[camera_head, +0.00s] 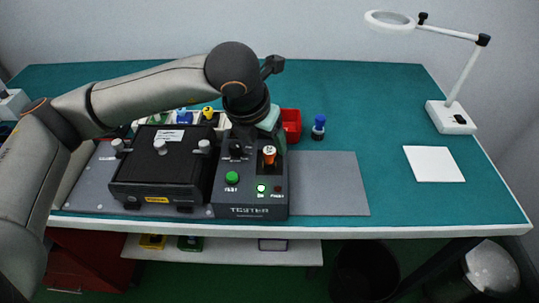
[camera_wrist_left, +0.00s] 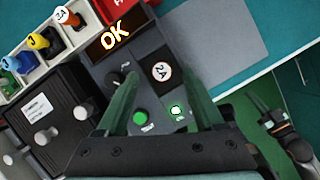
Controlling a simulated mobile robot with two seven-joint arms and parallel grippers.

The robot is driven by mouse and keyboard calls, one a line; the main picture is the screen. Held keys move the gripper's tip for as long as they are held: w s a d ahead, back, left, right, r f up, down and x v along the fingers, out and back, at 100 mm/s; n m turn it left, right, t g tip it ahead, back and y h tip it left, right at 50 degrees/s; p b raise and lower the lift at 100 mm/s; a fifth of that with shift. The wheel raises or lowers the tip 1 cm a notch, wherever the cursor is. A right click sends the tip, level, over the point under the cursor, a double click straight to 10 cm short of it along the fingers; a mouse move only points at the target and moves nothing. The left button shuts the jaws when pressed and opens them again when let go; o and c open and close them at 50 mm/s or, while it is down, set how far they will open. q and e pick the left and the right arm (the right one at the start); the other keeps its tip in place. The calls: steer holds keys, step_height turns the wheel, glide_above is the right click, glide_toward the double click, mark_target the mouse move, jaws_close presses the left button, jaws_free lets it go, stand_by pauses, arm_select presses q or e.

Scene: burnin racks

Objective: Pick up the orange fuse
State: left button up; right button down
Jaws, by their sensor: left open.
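An orange fuse (camera_head: 269,155) with a pale label stands in the socket on the dark tester (camera_head: 250,198). In the left wrist view a round label reading 2A (camera_wrist_left: 162,72) shows at that socket. Another orange fuse, labelled 3A (camera_wrist_left: 66,17), sits in the white rack (camera_wrist_left: 44,62). My left gripper (camera_head: 269,132) is open above the tester. In its wrist view the two green fingers lie to either side of the 2A label, apart from each other, with nothing held. How far the fingertips are above the fuse I cannot tell.
A black box with knobs (camera_head: 161,178) stands left of the tester on a grey mat (camera_head: 330,185). Yellow (camera_head: 208,112) and blue (camera_head: 184,117) fuses stand behind it. A red bin (camera_head: 291,124) and another blue fuse (camera_head: 318,127) are behind. The table's right side is mostly clear.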

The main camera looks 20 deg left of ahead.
mark_target(269, 151)
arm_select(q)
steer(key=x, duration=0.4)
steer(key=shift+s+f+p, duration=0.2)
steer(key=shift+f+p, duration=0.1)
jaws_close()
stand_by(0.3)
